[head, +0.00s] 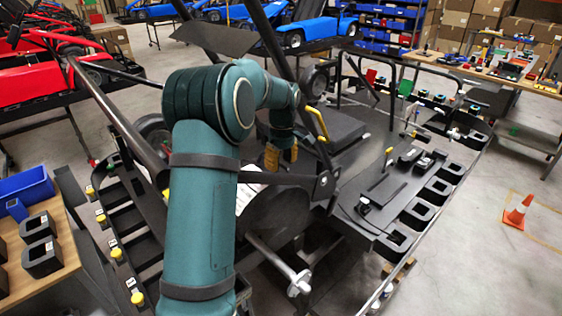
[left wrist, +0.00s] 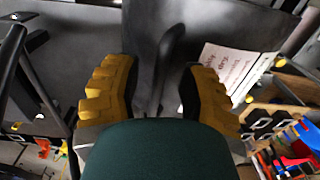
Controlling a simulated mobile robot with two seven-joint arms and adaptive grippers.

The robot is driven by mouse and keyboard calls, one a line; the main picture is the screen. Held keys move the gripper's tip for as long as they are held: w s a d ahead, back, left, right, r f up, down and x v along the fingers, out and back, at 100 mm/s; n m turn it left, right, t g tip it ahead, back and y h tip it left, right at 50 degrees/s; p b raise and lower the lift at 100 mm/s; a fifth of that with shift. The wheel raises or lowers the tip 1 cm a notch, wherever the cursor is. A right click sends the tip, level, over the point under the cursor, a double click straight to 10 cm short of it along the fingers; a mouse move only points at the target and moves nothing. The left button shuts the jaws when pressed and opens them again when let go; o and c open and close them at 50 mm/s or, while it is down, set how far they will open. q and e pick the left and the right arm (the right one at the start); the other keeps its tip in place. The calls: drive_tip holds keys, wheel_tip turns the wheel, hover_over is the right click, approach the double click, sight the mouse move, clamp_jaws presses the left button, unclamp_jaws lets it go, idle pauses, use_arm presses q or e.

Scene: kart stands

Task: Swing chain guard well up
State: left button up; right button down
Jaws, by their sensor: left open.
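The kart on its stand fills the middle of the head view. A dark rounded panel (head: 285,210), which looks like the chain guard, sits below my left gripper (head: 281,155). A white printed sheet (head: 247,196) is at its left side, partly hidden by my left arm. In the left wrist view my left gripper (left wrist: 158,92) has its yellow ridged fingers apart. A dark upright bar or handle (left wrist: 168,62) stands between them, with gaps on both sides, in front of a dark panel (left wrist: 215,30). The white sheet (left wrist: 233,68) shows beyond the right finger. My right gripper is out of view.
Black steel tubes (head: 120,118) cross the kart beside my arm. The stand has black trays (head: 415,214) on the right. A wooden table (head: 45,240) is at the left and an orange cone (head: 518,212) at the right. Open floor lies right of the stand.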

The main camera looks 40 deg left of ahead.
use_arm(q)
clamp_jaws()
drive_tip(key=w+d+f, duration=0.1)
drive_tip(key=w, duration=1.1)
drive_tip(key=shift+f, duration=0.35)
drive_tip(key=shift+d, duration=0.1)
unclamp_jaws()
